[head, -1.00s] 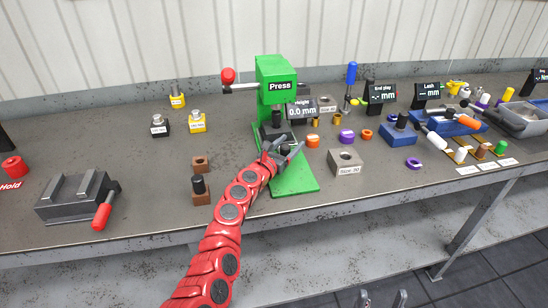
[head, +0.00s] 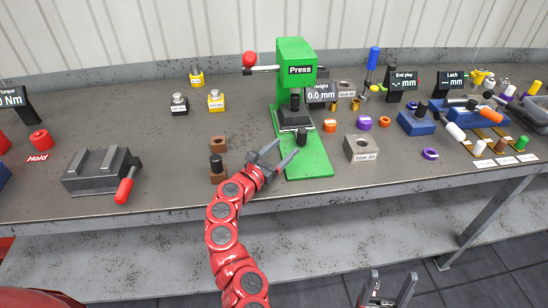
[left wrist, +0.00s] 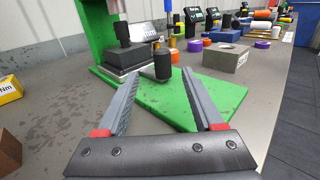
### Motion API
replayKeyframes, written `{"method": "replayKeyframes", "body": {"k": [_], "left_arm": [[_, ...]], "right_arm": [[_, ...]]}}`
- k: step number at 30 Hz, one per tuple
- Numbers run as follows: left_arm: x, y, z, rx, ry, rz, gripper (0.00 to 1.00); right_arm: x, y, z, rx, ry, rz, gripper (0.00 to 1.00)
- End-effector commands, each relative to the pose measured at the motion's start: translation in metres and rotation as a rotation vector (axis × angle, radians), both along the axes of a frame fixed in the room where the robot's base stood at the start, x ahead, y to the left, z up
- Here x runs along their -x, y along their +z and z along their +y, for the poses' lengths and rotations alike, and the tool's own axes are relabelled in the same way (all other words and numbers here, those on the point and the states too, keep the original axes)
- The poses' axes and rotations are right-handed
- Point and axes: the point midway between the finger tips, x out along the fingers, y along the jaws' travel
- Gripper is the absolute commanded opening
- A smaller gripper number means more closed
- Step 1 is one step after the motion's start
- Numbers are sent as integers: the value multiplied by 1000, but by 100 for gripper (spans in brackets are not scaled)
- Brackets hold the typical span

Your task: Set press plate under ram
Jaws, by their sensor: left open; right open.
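I take this block as the press plate, but cannot be sure. It also shows in the left wrist view (left wrist: 128,58). A short black cylinder (head: 302,137) stands upright at its near side; in the left wrist view (left wrist: 162,65) it is ahead of the fingertips. My left gripper (head: 279,152) is open and empty, low over the green base's near left edge (left wrist: 178,104). My right gripper (head: 392,282) is open below the bench edge.
A grey holed block (head: 361,148) stands right of the base. Brown blocks (head: 217,172) and a grey vise (head: 100,174) with a red handle (head: 124,191) lie left. Small orange and purple rings lie right of the press. The bench front between vise and brown blocks is clear.

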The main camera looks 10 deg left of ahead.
Motion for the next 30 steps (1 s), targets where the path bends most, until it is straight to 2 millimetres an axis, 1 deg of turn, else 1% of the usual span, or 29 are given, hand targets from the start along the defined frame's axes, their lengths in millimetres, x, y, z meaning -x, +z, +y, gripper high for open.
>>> {"method": "replayKeyframes", "body": {"k": [3,10,26,28,30], "left_arm": [[15,-1,9,0,4,1,69],[32,-1,17,0,2,1,69],[35,0,18,-1,1,0,69],[35,3,18,0,1,1,69],[35,14,18,-1,1,0,69]], "right_arm": [[0,-2,0,0,0,0,68],[0,-3,0,0,0,0,68],[0,-2,0,0,0,0,68],[0,2,0,0,0,0,68],[0,12,0,0,0,0,68]]}}
